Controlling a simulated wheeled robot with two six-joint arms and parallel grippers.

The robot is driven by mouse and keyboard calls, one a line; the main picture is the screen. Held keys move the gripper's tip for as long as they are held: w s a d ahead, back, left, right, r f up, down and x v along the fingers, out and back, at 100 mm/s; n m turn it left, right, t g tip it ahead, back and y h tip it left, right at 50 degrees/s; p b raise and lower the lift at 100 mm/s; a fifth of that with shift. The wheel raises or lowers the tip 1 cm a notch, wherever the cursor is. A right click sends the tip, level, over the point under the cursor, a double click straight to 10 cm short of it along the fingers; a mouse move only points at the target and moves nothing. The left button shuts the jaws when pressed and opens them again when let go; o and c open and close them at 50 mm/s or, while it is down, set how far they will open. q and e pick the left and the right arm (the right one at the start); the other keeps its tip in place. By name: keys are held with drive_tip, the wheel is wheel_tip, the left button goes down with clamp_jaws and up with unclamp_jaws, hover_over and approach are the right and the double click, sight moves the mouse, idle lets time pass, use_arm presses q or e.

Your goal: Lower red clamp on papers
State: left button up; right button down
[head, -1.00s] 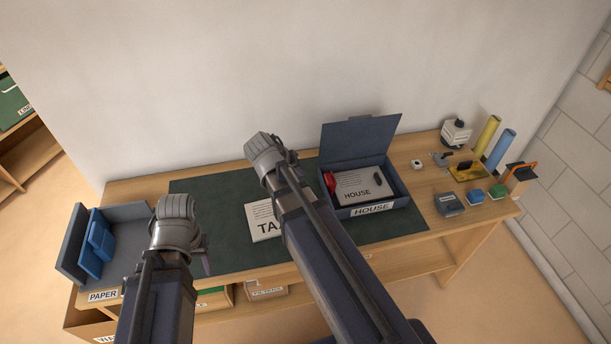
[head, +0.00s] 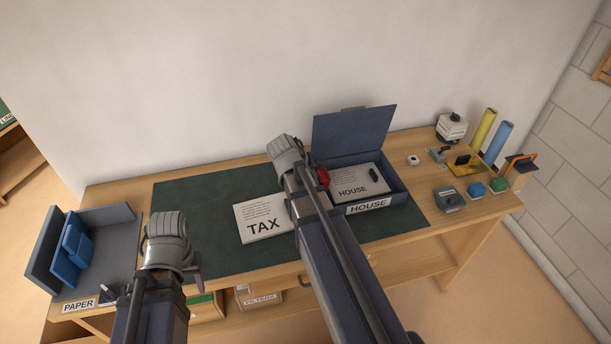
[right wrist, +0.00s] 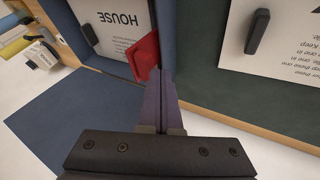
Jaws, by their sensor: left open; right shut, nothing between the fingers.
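The red clamp (head: 324,178) is at the left side of the open blue HOUSE box (head: 400,194), partly behind my right arm. It also shows in the right wrist view (right wrist: 145,55), beside the HOUSE papers (head: 350,182) and close to my right fingertips. My right gripper (right wrist: 167,78) is shut and empty. I cannot tell whether it touches the clamp or whether the clamp presses on the papers. The HOUSE papers lie inside the box with a dark grip on them. My left gripper (head: 197,278) is open and empty over the desk's front, away from the box.
TAX papers (head: 258,226) lie on the green mat (head: 195,200), left of the box. A grey PAPER tray (head: 115,250) holding blue items is at the left end. Stamps, a yellow pad and two upright rolls (head: 497,145) crowd the right end. The box lid (head: 352,130) stands open.

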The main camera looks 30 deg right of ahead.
idle(0.4)
drive_tip(key=d+p, duration=0.1)
drive_tip(key=y, duration=0.1)
drive_tip(key=d+r+y+p, duration=0.1)
drive_tip(key=shift+s+d+m+t+p, duration=0.3)
drive_tip(key=shift+s+d+p, duration=0.05)
drive_tip(key=d+f+y+b, duration=0.1)
drive_tip(key=d+y+b, duration=0.1)
drive_tip(key=y, duration=0.1)
drive_tip(key=s+d+f+m+t+y+b, duration=0.1)
drive_tip(key=d+y+b, duration=0.1)
drive_tip(key=d+y, duration=0.1)
drive_tip(key=s+d+f+t+y+b, duration=0.1)
drive_tip(key=d+y+b, duration=0.1)
drive_tip(key=d+y, duration=0.1)
drive_tip(key=shift+d+f+m, duration=0.1)
drive_tip(key=shift+f+m, duration=0.15)
drive_tip(key=shift+m, duration=0.15)
drive_tip(key=shift+r, duration=0.25)
drive_tip(key=shift+a+f, duration=0.1)
drive_tip(key=shift+a, duration=0.1)
drive_tip(key=shift+w+a+f, duration=0.2)
drive_tip(key=shift+a+f, duration=0.05)
drive_tip(key=shift+a, duration=0.35)
